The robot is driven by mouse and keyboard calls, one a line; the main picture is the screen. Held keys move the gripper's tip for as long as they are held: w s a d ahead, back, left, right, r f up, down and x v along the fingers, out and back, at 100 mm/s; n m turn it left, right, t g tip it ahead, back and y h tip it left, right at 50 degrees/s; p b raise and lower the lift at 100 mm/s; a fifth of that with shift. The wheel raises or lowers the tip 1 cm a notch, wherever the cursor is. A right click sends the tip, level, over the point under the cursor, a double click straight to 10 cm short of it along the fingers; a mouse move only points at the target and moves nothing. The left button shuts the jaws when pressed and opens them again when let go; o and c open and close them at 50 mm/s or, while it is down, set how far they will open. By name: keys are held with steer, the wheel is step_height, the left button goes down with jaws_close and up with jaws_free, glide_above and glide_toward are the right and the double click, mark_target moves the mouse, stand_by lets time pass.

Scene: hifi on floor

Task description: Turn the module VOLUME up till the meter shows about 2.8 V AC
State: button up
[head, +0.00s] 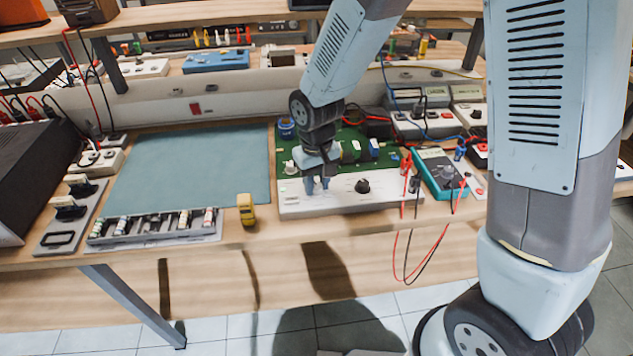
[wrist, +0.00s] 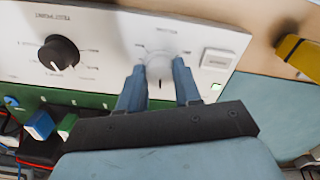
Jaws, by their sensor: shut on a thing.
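The module has a white front panel (head: 320,203) and a green circuit board (head: 355,137) behind it, on the bench. My gripper (head: 317,186) reaches down to the left part of the panel. In the wrist view my gripper (wrist: 159,88) has one finger on each side of a pale silver knob (wrist: 159,65) and is shut on it. A black knob (head: 362,186) stands apart on the panel and also shows in the wrist view (wrist: 58,54).
Red and black leads (head: 403,240) hang from the meter over the bench's front edge. A yellow object (head: 246,209) stands left of the panel, also at the wrist view's right (wrist: 298,55). A blue-green mat (head: 185,175) is clear. A green light (wrist: 215,87) glows on the panel.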

mark_target(317, 185)
steer(key=o, duration=1)
steer(key=shift+o, duration=0.2)
step_height(317, 185, up, 14)
steer(key=shift+f, duration=0.15)
